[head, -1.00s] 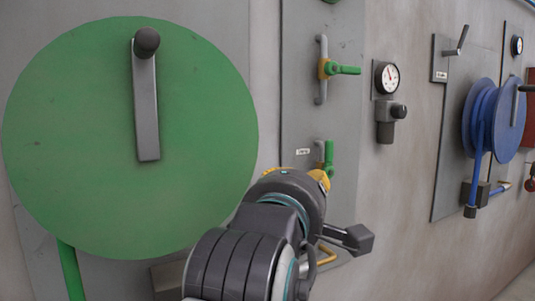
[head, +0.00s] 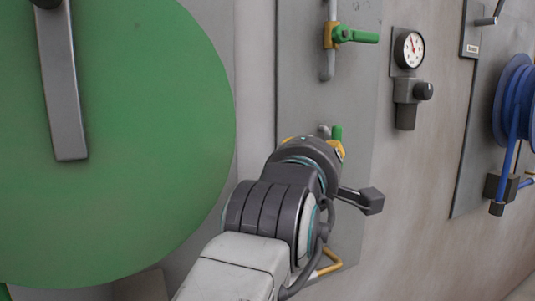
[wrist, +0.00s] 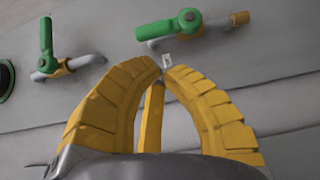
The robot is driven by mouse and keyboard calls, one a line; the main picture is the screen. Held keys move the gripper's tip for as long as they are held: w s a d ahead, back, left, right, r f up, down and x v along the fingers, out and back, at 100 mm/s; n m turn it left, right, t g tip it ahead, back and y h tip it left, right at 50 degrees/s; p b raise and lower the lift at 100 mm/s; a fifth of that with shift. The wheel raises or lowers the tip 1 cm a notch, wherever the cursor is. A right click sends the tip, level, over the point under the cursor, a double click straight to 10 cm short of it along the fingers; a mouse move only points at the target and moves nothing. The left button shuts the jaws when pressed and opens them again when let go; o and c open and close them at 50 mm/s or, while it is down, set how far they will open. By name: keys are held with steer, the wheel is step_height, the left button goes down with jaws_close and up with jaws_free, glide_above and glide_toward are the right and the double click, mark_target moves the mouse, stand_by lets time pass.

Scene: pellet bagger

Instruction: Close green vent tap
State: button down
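A green tap with its handle along its pipe (wrist: 175,25) sits just beyond my fingertips in the wrist view. In the head view only its upright handle tip (head: 337,132) shows above my gripper. A second green tap (head: 352,36) sits higher on the panel, its handle sticking out across its pipe; it is at the left in the wrist view (wrist: 47,45). Which one is the vent tap I cannot read. My gripper (wrist: 164,66) has yellow fingers with a narrow gap between their tips. Nothing is between the tips, and they look apart from both taps.
A round gauge (head: 409,49) over a dark knobbed fitting (head: 408,103) is to the right. A blue hose reel (head: 515,100) is at the far right. A small label (wrist: 168,58) shows near the fingertips.

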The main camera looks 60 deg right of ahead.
mark_target(332, 137)
steer(key=shift+w+d, duration=0.2)
steer(key=shift+d, duration=0.9)
steer(key=shift+w+d, duration=0.15)
steer(key=shift+d, duration=1)
steer(key=shift+w+d, duration=0.2)
steer(key=shift+d, duration=0.9)
steer(key=shift+r, duration=0.1)
steer(key=shift+d+r+m+y+p, duration=0.15)
steer(key=shift+r+m+y+p, duration=0.2)
steer(key=shift+p, duration=0.7)
steer(key=shift+s+d+f+m, duration=0.1)
steer(key=shift+s+d+m, duration=0.15)
steer(key=shift+s+d, duration=0.05)
steer(key=shift+s+d+b, duration=0.25)
steer(key=shift+d+b, duration=0.05)
steer(key=shift+d, duration=0.05)
steer(key=shift+a+r, duration=0.15)
steer(key=shift+r, duration=0.05)
